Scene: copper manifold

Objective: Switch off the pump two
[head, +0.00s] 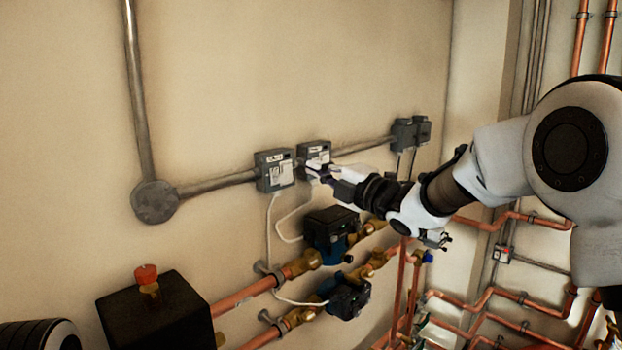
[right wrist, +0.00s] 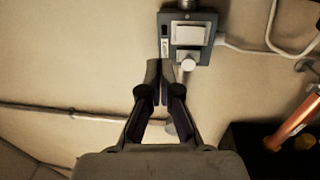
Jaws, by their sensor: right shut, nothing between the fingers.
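Two grey switch boxes are on the wall in the head view, a left box (head: 270,178) and a right box (head: 314,149). Their labels are too small to read, so I cannot tell which is for pump two. My right gripper (head: 318,173) is at the lower front of the right box and hides part of it. In the right wrist view its shut, empty fingertips (right wrist: 160,82) are by the lower left corner of a switch box (right wrist: 190,34). I cannot tell whether they touch it. Two dark pumps, upper (head: 331,222) and lower (head: 347,299), are below. My left gripper is out of view.
A metal conduit (head: 219,184) runs along the wall into the boxes from a round junction (head: 155,201). Two more grey boxes (head: 404,134) are farther right. Copper pipes (head: 242,295) run below. A black box (head: 156,316) with a red knob (head: 146,274) is at lower left.

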